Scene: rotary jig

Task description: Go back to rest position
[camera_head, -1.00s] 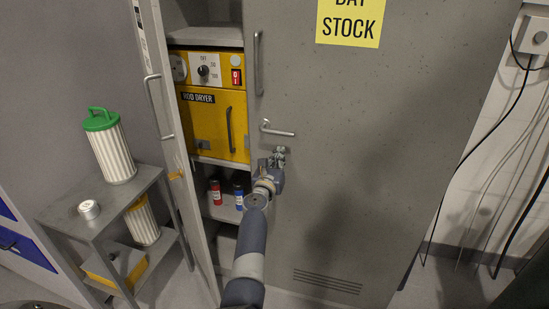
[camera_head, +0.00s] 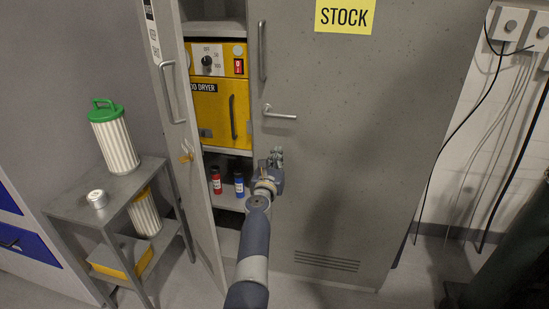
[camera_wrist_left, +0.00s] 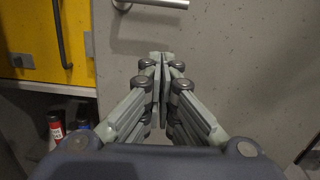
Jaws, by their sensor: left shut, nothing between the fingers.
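My left gripper (camera_head: 277,155) is in front of the right door of a grey cabinet (camera_head: 350,150), a little below its lever handle (camera_head: 281,113). In the left wrist view its fingertips (camera_wrist_left: 161,58) are together with nothing between them. The lever handle (camera_wrist_left: 152,3) shows at the top of that view, apart from the fingers. I cannot tell whether the fingertips touch the door. My right gripper is not in view.
The cabinet's left door (camera_head: 192,160) stands open. Inside are a yellow rod dryer (camera_head: 212,110), a red bottle (camera_head: 216,182) and a blue bottle (camera_head: 239,186). A grey side table (camera_head: 70,205) at left bears a green-capped filter (camera_head: 115,140) and a small metal can (camera_head: 97,199). Cables hang at right.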

